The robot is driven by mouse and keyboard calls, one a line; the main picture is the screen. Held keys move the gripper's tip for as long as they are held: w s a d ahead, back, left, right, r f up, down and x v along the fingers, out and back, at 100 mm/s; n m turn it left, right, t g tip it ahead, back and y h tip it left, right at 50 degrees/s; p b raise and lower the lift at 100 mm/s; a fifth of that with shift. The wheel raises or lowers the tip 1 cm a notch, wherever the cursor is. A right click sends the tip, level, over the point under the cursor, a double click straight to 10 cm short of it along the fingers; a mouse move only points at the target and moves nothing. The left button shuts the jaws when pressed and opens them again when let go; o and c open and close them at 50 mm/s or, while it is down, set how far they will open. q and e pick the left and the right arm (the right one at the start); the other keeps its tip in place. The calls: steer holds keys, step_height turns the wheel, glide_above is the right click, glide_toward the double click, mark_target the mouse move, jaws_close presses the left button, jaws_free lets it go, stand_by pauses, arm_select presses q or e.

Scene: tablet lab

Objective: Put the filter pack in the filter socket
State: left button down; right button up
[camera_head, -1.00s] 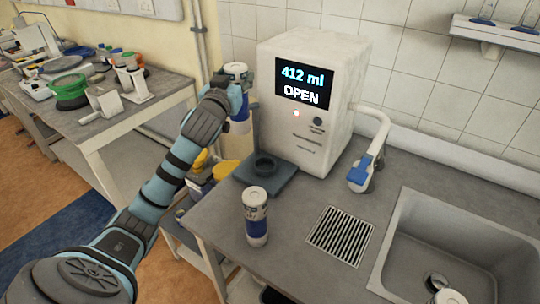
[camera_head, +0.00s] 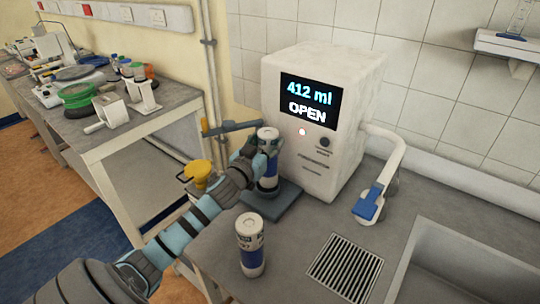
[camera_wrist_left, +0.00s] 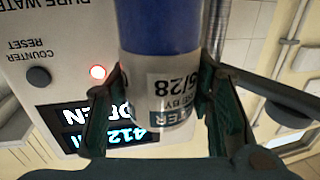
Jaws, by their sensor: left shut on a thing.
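My left gripper (camera_head: 268,150) is shut on a white and blue filter pack (camera_head: 268,181). The pack stands about upright in front of the water machine (camera_head: 315,140), over the dark base (camera_head: 287,205). The socket ring is hidden behind the pack and gripper, so I cannot tell whether the pack's lower end is in it or above it. In the left wrist view the pack (camera_wrist_left: 165,30) is between the two fingers (camera_wrist_left: 155,95), with its printed label showing. A second, similar pack (camera_head: 250,245) stands upright on the counter. My right gripper is not in view.
The machine's screen (camera_head: 309,101) reads "412 ml" and "OPEN". A grey-blue lever (camera_head: 232,128) sticks out left of the pack. A blue-handled spout (camera_head: 368,203), a drain grille (camera_head: 344,265) and a sink (camera_head: 450,265) lie to the right. A yellow item (camera_head: 197,172) is beyond the counter's left edge.

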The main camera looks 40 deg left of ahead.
arm_select(q)
step_height(320, 180, down, 2)
steer(key=shift+d+f+b, duration=0.1)
steer(key=shift+b, duration=0.2)
steer(key=shift+v, duration=1)
steer(key=c, duration=1)
jaws_free()
steer(key=shift+w+a+f, duration=0.15)
steer(key=shift+a+f, duration=0.05)
steer(key=shift+f, duration=0.05)
steer(key=shift+c, duration=0.2)
steer(key=shift+o, duration=1.4)
steer(key=shift+w+a+f, duration=0.1)
steer(key=shift+w+f, duration=0.1)
steer(key=shift+w, duration=0.15)
steer(key=shift+w+f, duration=0.15)
steer(key=shift+w, duration=0.35)
steer(key=shift+s+r, duration=0.25)
steer(key=shift+s, duration=0.35)
steer(key=b, duration=0.2)
glide_toward(266, 152)
steer(key=shift+s+a+f, duration=0.1)
steer(key=shift+a+f, duration=0.2)
steer(key=shift+f, duration=0.25)
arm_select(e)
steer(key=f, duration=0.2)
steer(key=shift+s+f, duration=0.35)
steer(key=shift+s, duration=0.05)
